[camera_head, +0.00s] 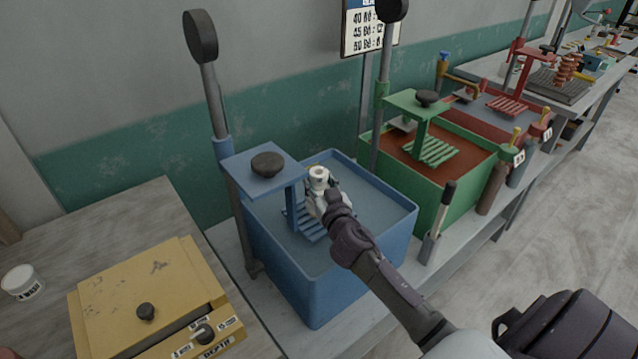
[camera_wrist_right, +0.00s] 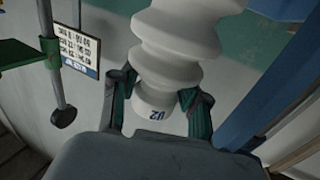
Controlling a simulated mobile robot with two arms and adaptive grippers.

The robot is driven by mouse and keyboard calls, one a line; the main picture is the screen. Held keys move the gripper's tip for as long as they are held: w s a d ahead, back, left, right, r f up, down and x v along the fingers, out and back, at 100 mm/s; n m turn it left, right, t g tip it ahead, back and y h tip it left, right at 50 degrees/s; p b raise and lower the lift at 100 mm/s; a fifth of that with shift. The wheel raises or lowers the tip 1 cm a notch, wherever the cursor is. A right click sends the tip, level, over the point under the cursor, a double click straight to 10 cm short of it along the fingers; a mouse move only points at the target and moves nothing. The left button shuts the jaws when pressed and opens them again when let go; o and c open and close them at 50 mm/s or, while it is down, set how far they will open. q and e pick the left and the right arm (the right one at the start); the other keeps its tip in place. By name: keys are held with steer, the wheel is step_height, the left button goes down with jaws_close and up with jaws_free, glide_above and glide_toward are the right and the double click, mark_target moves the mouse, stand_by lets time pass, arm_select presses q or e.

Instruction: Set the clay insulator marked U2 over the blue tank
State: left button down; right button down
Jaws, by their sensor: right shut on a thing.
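The white ribbed clay insulator (camera_head: 318,178) is in my right gripper (camera_head: 322,202), over the blue tank (camera_head: 350,294) beside its slatted blue rack. In the right wrist view the insulator (camera_wrist_right: 172,50) stands between the two fingers of the right gripper (camera_wrist_right: 160,100), with the mark U2 showing upside down on its end. The gripper is shut on it near that marked end. The blue tank holds bluish liquid, and the rack is partly hidden behind the gripper and insulator. I cannot tell whether the insulator touches the rack. My left gripper is not in view.
A blue lift post with a flat plate and black knob (camera_head: 268,165) stands close left of the insulator. A green tank (camera_head: 458,200) and a red tank stand to the right.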

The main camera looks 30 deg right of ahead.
steer(key=shift+f, duration=0.15)
steer(key=c, duration=1)
jaws_free()
steer(key=shift+f, duration=0.15)
steer(key=o, duration=0.4)
steer(key=shift+o, duration=0.2)
steer(key=shift+r, duration=0.2)
steer(key=b+v, duration=0.2)
steer(key=v, duration=1)
steer(key=shift+a+f, duration=0.1)
